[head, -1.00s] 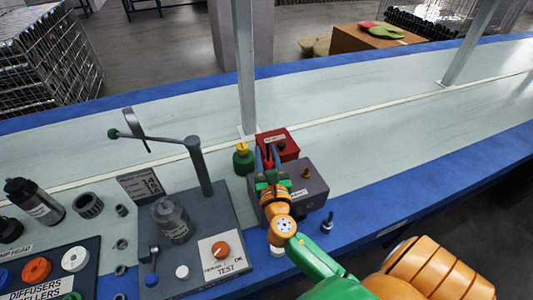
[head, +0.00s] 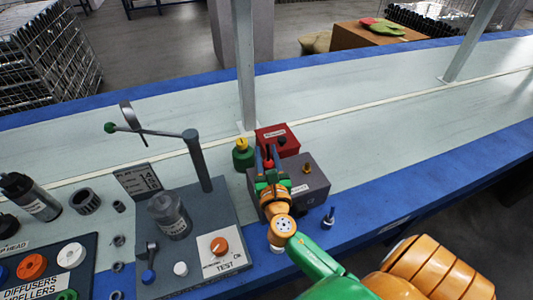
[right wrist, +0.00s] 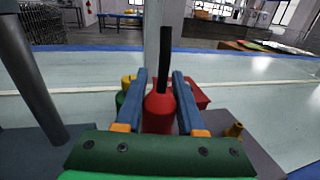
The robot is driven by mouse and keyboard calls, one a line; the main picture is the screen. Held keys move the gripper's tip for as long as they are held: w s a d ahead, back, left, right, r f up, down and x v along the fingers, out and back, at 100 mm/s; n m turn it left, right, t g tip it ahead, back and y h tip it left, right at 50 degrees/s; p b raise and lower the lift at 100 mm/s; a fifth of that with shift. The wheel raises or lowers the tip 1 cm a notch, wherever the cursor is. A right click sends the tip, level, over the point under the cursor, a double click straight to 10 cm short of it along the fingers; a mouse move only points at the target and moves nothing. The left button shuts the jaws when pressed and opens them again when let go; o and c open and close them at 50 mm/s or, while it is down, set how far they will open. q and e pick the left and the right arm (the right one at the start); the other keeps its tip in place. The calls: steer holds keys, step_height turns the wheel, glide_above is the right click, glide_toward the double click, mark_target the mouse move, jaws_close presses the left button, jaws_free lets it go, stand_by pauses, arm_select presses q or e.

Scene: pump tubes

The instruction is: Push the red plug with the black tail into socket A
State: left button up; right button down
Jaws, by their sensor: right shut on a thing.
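The red plug (right wrist: 158,110) with its upright black tail (right wrist: 165,60) stands between the blue fingers of my right gripper (right wrist: 158,100) in the right wrist view. My right gripper (head: 268,163) is shut on it over the left part of a dark grey box (head: 315,183). A brass fitting (head: 307,168) stands on the box's right part, and a white label is on its front. The plug's lower end is hidden by my gripper, so I cannot tell how it sits in the box. No socket letter is readable. My left gripper is not in view.
A red box (head: 265,134) with a black knob stands just behind the grey box. A green item with a yellow top (head: 243,155) is close on its left. A test stand (head: 206,193) with a lever is further left. A small dark fitting (head: 328,219) stands at right front.

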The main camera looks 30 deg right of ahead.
steer(key=shift+f+b, duration=0.7)
steer(key=shift+f, duration=0.15)
steer(key=shift+c, duration=2.2)
jaws_free()
steer(key=v, duration=0.7)
steer(key=shift+s+a, duration=0.1)
